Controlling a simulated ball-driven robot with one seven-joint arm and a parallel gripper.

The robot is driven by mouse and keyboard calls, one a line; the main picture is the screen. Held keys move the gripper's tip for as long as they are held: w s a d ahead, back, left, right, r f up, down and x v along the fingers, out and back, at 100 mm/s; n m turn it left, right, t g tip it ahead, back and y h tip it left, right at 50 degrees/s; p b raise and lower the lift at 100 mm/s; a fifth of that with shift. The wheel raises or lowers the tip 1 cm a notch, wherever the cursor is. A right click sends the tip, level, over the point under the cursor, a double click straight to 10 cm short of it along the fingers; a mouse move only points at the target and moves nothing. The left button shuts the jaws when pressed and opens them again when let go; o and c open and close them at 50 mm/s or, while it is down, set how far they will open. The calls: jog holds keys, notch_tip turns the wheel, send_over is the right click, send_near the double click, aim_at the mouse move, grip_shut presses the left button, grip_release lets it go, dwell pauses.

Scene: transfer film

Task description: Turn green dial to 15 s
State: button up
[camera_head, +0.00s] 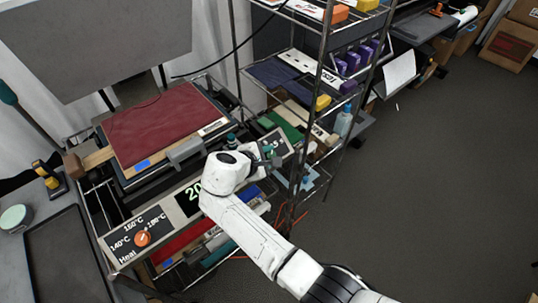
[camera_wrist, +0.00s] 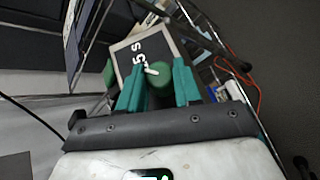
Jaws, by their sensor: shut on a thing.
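The green dial (camera_wrist: 161,82) sits between the two teal fingers of my gripper (camera_wrist: 158,88) in the wrist view, and the fingers are shut on it. A short white pointer mark shows on the dial's upper left side. The dial's dark panel (camera_wrist: 127,55) carries white lettering of which "5 s" is readable; the rest is hidden by a finger. In the head view my gripper (camera_head: 268,157) is at the right end of the press front. There the dial is mostly hidden by my gripper and a "5" shows beside it.
An orange heat dial (camera_head: 143,239) with temperature labels is at the left end of the front. A display (camera_head: 188,198) showing "20" is partly covered by my arm. A wire shelf (camera_head: 325,70) stands close on the right.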

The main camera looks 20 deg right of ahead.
jog(key=shift+w+m+g, duration=0.1)
jog(key=shift+m+g, duration=0.5)
jog(key=shift+m, duration=0.1)
jog(key=shift+y, duration=0.3)
jog(key=o, duration=1)
jog(key=shift+o, duration=0.2)
jog(key=b+v, duration=0.1)
jog(key=v, duration=0.9)
jog(key=shift+a+r, duration=0.25)
jog(key=shift+a, duration=0.05)
